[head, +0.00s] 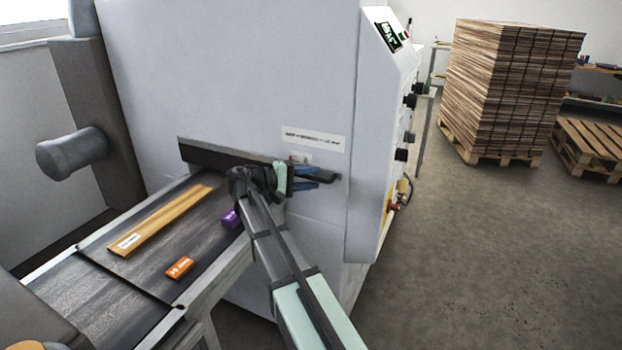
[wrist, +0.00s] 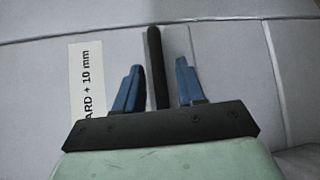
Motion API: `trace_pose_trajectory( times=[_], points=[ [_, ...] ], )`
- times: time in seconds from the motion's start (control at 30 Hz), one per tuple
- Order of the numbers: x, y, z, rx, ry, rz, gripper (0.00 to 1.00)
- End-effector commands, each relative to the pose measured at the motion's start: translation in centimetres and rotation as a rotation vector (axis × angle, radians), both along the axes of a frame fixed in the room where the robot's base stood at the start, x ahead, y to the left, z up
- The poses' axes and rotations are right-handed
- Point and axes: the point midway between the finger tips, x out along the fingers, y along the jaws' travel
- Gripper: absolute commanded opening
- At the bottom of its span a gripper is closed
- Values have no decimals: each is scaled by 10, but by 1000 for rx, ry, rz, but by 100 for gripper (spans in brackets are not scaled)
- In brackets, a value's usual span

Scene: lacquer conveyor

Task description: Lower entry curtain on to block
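The dark entry curtain (head: 208,155) hangs across the machine's inlet above the conveyor (head: 75,295); my arm hides its right part. A purple block (head: 231,217) lies on the belt near the inlet, partly hidden by my arm. An orange block (head: 180,267) with white marking lies nearer the front. A yellowish wooden board (head: 158,221) with a white label lies left of both. My gripper (head: 316,178) is at the machine's front face, right of the inlet. In the wrist view, a black rod-like handle (wrist: 154,50) stands between the open blue fingers, with gaps on both sides.
The white machine (head: 230,70) fills the middle. Its label (head: 313,139), above my gripper, reads "ARD + 10 mm" in the wrist view (wrist: 87,80), cut off. Knobs (head: 410,102) line its right edge. A board stack (head: 510,90) on a pallet stands beyond clear floor.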

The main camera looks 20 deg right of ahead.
Motion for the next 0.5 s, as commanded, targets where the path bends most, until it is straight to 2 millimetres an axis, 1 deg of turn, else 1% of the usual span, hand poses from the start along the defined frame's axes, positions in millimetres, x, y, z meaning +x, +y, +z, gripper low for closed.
trace_pose_trajectory(
  times=[0.1, 0.37, 0.5],
  points=[
    [0, -4, -1, 0, 0, 0, 39],
    [0, -5, -1, 0, 0, 0, 39],
    [0, -5, -1, 0, 0, 0, 28]
  ],
)
